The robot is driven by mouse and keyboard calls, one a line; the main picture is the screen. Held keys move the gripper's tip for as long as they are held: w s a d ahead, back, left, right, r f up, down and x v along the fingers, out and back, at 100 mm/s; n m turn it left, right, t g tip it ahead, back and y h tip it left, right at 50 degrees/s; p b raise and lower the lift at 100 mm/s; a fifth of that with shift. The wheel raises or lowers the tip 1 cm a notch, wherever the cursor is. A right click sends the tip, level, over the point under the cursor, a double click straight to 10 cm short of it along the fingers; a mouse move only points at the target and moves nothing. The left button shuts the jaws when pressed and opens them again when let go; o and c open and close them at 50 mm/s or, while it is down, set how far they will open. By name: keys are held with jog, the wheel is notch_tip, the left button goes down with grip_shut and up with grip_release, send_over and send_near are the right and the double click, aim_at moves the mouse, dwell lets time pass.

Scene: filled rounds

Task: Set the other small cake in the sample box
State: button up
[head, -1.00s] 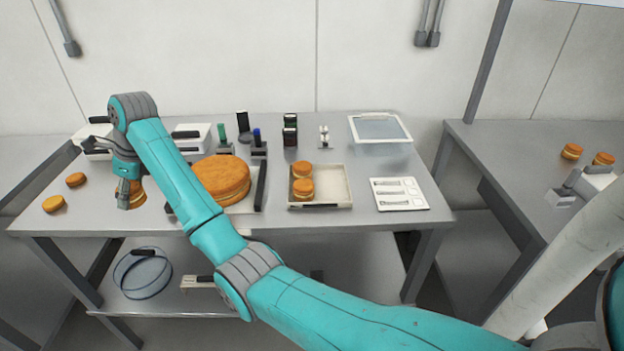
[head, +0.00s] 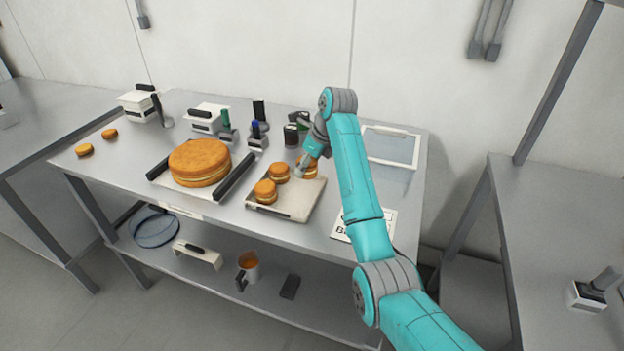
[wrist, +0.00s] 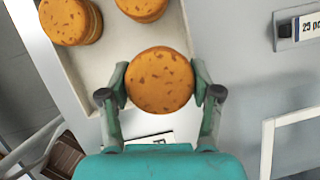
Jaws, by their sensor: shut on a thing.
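My gripper (head: 304,163) is shut on a small round golden-brown cake (head: 309,171) with a pale filling. In the wrist view the cake (wrist: 160,80) sits level between the two fingers. The held cake is over the right part of a shallow pale open tray (head: 296,210), which looks like the sample box. I cannot tell whether the cake touches the tray floor. Two similar small cakes stand in the tray's left part, a back one (head: 279,173) and a front one (head: 265,192). They also show at the top left of the wrist view (wrist: 70,20).
A large cake (head: 199,162) lies left of the tray, with a dark bar between. Two small cakes, one nearer (head: 84,150), lie at the table's left. A clear lidded container (head: 392,146) stands right of my arm. A white card (head: 345,227) lies by the front edge.

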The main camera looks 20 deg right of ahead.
aim_at(308, 186)
jog(key=shift+d+f, duration=0.15)
jog(key=shift+f, duration=0.65)
notch_tip(308, 186, down, 2)
jog(key=shift+f, duration=0.55)
jog(key=shift+f, duration=0.1)
jog(key=o, duration=0.8)
jog(key=shift+c, duration=0.2)
jog(key=v, duration=1.2)
jog(key=shift+w, duration=0.15)
